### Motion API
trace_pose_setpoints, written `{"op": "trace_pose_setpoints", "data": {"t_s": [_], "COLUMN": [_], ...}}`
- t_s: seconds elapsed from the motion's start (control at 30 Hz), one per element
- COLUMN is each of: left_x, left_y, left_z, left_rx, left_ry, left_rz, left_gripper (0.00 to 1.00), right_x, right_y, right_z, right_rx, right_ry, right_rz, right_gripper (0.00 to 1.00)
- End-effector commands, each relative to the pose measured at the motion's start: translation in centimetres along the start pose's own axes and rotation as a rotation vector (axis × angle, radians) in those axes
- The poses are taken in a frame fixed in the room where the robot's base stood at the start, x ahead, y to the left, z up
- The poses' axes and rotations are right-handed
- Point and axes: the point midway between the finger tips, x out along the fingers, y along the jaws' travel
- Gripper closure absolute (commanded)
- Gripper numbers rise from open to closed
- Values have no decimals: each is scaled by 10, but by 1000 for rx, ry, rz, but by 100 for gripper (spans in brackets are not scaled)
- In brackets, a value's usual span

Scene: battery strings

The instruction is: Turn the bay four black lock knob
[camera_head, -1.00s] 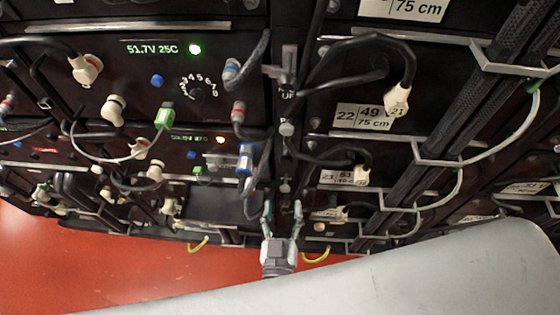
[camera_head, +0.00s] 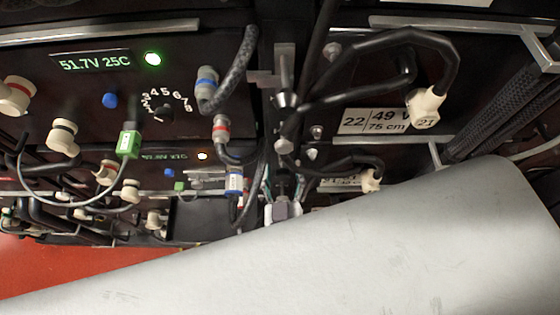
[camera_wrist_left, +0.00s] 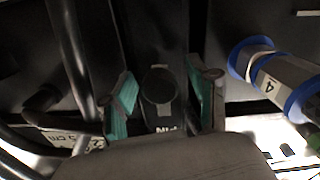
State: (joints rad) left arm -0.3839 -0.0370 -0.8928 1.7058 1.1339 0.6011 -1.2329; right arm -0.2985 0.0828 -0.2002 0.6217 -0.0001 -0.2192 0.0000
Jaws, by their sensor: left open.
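A black round knob (camera_wrist_left: 160,85) shows in the left wrist view, between the two teal-padded fingers of my left gripper (camera_wrist_left: 163,98). The fingers are open, one on each side of the knob, and I see no clear contact. A pale mark is on the knob's face, and a label with white letters is just below it. In the head view my left gripper (camera_head: 284,184) is small, low at the dark upright post, and the knob there is too small to make out. My right gripper is not in view.
A blue-ringed connector marked 4 (camera_wrist_left: 270,75) is close on the right in the wrist view. Black cables (camera_wrist_left: 68,50) run on the left. In the head view, a lit panel (camera_head: 95,62), a numbered dial (camera_head: 163,112) and cable plugs (camera_head: 424,108) crowd the rack.

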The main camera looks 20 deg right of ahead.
Motion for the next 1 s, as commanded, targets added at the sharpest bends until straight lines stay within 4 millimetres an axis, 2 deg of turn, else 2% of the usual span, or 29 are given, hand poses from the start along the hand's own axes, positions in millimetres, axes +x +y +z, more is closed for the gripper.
{"op": "trace_pose_setpoints", "data": {"t_s": [0.23,0.27,0.6,1.0], "left_x": [0,0,0,0], "left_y": [0,0,0,0], "left_z": [0,0,0,-1], "left_rx": [-1,-1,-1,-79], "left_ry": [0,0,0,0], "left_rz": [0,0,0,0], "left_gripper": [40,44,100,100], "right_x": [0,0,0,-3], "right_y": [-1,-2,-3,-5], "right_z": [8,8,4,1], "right_rx": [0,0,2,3], "right_ry": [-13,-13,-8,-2], "right_rz": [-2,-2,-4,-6], "right_gripper": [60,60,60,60]}}
